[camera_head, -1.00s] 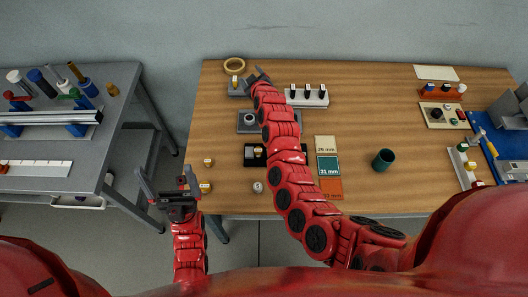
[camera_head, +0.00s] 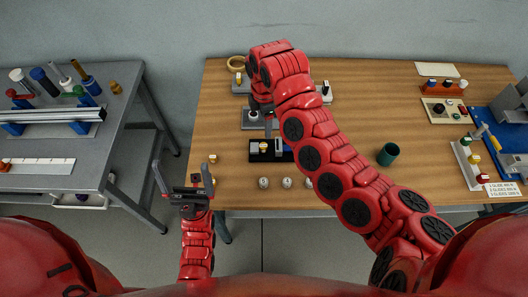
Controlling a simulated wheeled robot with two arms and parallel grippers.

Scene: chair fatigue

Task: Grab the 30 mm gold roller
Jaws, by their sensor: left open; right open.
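A small gold roller (camera_head: 213,158) stands on the wooden table's left side, just beyond my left gripper. Another gold piece (camera_head: 263,147) sits on the black fixture (camera_head: 284,156). No size marking is readable on either, so I cannot tell which is 30 mm. My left gripper (camera_head: 181,172) is open and empty in front of the table's left edge. My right gripper (camera_head: 268,124) is mostly hidden under its own wrist; a dark finger shows just above the black fixture. It is open. The coloured size cards are hidden behind my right arm.
Several silver rollers (camera_head: 263,183) stand in a row near the front edge. A grey block (camera_head: 253,119) lies behind the black fixture. A dark green cup (camera_head: 387,154) stands right of my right arm. A grey bench (camera_head: 95,150) with tools is at the left.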

